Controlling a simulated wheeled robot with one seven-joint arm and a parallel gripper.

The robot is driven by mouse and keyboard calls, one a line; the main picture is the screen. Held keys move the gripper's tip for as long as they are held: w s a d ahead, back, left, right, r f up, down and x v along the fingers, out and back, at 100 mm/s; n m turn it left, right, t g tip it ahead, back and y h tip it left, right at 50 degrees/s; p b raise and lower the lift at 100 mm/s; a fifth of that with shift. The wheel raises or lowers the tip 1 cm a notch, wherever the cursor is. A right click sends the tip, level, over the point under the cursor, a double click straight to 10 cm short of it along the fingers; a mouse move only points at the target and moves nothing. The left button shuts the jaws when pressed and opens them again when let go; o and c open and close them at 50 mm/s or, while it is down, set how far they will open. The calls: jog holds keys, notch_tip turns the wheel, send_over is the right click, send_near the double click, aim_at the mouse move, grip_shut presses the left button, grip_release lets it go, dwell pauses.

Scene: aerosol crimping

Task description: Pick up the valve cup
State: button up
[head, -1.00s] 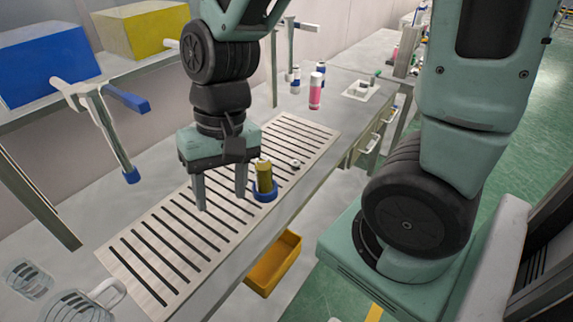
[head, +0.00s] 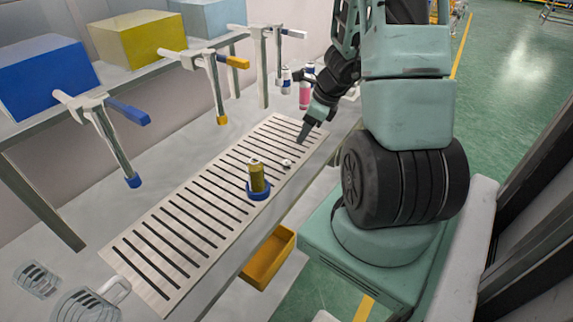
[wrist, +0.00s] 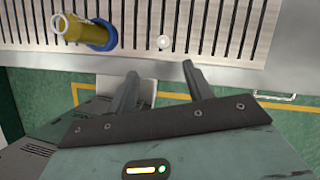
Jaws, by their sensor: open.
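The valve cup looks to be the small pale round piece (head: 286,163) lying on the slatted board, to the right of the can. It also shows in the wrist view (wrist: 164,42), beyond my fingertips and roughly between them. My gripper (wrist: 160,72) is open and empty, its two fingers apart and not touching the piece. In the head view my gripper (head: 304,134) is tilted, above and to the right of the piece. The yellow-green can (head: 257,178) stands in a blue ring holder (head: 258,194); both show at the upper left of the wrist view.
The slatted board (head: 185,228) runs along the bench. Spray cans, one pink (head: 304,95), stand at its far end. Dispensers with blue (head: 133,181) and yellow (head: 222,119) tips hang over the back. A yellow bin (head: 268,258) is below the front edge.

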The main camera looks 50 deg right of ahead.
jog(key=b, duration=0.2)
send_near(288, 161)
jog(key=shift+w+a+f, duration=0.25)
jog(key=shift+a+f, duration=0.15)
jog(key=shift+f, duration=0.15)
jog(key=shift+w+a+f, duration=0.3)
jog(key=shift+a+f, duration=0.15)
jog(key=shift+f, duration=0.1)
jog(key=shift+d+x, duration=0.2)
jog(key=shift+x, duration=1.15)
jog(key=shift+d+x, duration=0.15)
jog(key=shift+x, duration=1.15)
jog(key=shift+s, duration=0.15)
jog(key=shift+c, duration=0.3)
jog(key=c, duration=1)
